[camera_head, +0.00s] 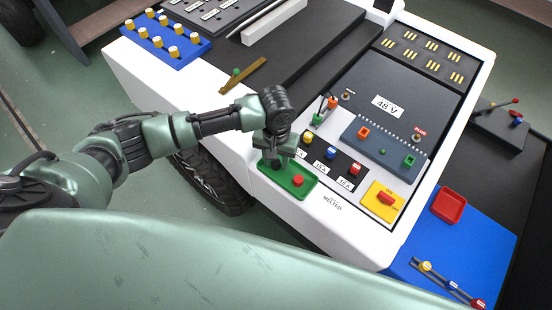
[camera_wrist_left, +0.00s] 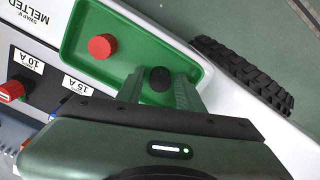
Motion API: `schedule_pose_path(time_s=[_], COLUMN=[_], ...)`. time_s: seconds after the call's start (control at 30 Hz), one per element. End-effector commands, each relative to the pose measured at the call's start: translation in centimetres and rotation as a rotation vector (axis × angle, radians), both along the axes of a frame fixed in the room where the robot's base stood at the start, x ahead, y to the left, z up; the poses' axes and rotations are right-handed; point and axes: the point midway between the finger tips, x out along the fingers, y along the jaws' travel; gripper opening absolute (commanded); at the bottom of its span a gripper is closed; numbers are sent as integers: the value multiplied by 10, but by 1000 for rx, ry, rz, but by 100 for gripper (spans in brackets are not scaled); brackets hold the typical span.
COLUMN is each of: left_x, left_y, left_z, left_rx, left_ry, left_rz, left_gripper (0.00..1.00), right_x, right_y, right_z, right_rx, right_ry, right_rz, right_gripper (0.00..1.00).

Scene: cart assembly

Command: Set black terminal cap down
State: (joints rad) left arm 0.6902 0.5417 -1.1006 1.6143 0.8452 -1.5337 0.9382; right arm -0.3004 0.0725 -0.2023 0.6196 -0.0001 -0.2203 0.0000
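The black terminal cap (camera_wrist_left: 160,79) is between the fingertips of my left gripper (camera_wrist_left: 160,86), which looks shut on it, with a finger close against each side. The cap is over or on the green tray (camera_wrist_left: 125,17); whether it touches the floor of the tray is hard to tell. A red cap (camera_wrist_left: 102,47) stands in the same tray, apart from the black one. In the head view my left gripper (camera_head: 277,160) points down at the back part of the green tray (camera_head: 296,192) and mostly hides the black cap. The red cap (camera_head: 298,181) shows at its right. My right gripper is not in view.
Next to the tray is a black fuse panel (camera_head: 318,152) with yellow, blue and red caps. A yellow switch plate (camera_head: 381,203) lies right of it. A blue mat (camera_head: 490,245) with a red tray (camera_head: 449,204) is at the right. A blue block (camera_head: 158,30) holds several yellow-topped pegs.

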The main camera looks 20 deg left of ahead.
Motion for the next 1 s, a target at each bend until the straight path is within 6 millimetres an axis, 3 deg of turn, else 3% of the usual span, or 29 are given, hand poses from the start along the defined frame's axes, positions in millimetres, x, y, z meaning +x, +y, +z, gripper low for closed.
schedule_pose_path(time_s=[0.23, 0.37, 0.73, 1.0], left_x=[0, 1, 1, 1], left_y=[0, 0, 0, 0], left_z=[2, 15, 91, 121], left_rx=[0, -2, -2, 0], left_ry=[-2, -3, -4, -1], left_rz=[0, 0, 0, 1], left_gripper=[37, 37, 37, 37], right_x=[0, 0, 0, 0], right_y=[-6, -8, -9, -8], right_z=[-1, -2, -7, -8], right_rx=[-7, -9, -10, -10], right_ry=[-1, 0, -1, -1], right_rz=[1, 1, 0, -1], right_gripper=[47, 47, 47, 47])
